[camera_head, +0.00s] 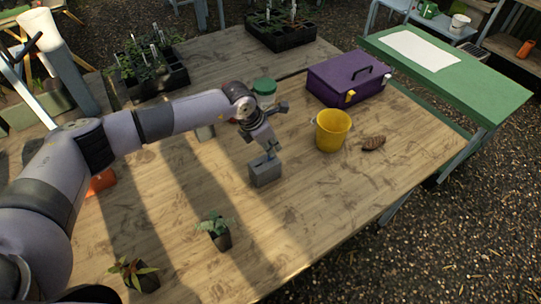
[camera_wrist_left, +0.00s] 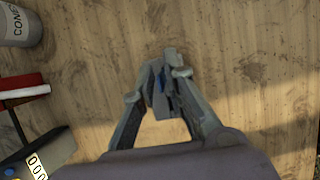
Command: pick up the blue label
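My left gripper (camera_head: 270,151) points down at a small grey block (camera_head: 265,172) on the wooden table, with its fingertips at the block's top. In the left wrist view the fingertips (camera_wrist_left: 167,68) are close together, with a grey piece (camera_wrist_left: 164,106) between the fingers. A small blue patch (camera_wrist_left: 149,86) shows by the left finger; it may be part of the blue label, but the fingers hide most of it. I cannot tell whether the fingers hold it. My right gripper is not in view.
A yellow pot (camera_head: 333,131), a brown cone-like object (camera_head: 373,143) and a purple toolbox (camera_head: 349,78) stand to the right. Small potted plants (camera_head: 219,231) stand near the front. Seedling trays (camera_head: 150,72) are at the back.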

